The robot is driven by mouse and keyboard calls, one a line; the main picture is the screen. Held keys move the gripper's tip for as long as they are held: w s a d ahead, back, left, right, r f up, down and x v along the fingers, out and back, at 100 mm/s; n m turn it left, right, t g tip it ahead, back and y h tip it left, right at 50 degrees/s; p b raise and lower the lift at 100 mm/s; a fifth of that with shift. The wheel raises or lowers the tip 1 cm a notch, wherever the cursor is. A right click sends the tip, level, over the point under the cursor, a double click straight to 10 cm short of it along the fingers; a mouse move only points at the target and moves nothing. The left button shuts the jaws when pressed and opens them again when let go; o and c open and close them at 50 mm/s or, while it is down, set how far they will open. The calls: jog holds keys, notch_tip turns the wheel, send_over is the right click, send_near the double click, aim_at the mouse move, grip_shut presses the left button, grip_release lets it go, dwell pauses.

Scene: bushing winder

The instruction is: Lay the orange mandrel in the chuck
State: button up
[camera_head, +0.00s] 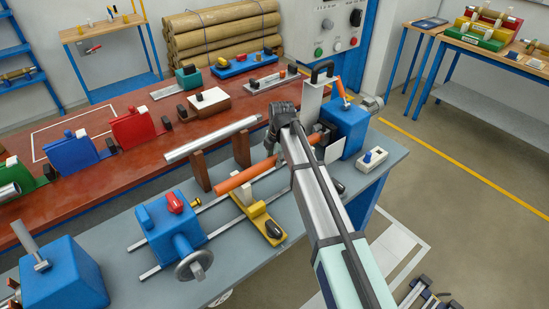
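The orange mandrel (235,180) is a long bar above the grey bench, running from lower left to upper right. Its left part is bare, above a yellow block with a white upright (245,195). Its right end is near the blue headstock (346,127), where the chuck would sit, but my arm and a pale plate cover much of that area. My gripper (279,160) is over the right half of the mandrel, pointing down at it. Its fingers are small and partly hidden, so I cannot tell whether they grip the bar or whether the bar touches the chuck.
A blue tailstock (172,225) with a handwheel stands on rails at front left. A white switch box (371,158) lies right of the headstock. A red table (90,175) with coloured fixtures is behind.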

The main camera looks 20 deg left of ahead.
jog(key=shift+o, duration=1)
jog(key=shift+r, duration=0.1)
notch_tip(320, 180, up, 12)
jog(key=s+d, duration=0.1)
jog(key=shift+d, duration=0.3)
dwell(0.6)
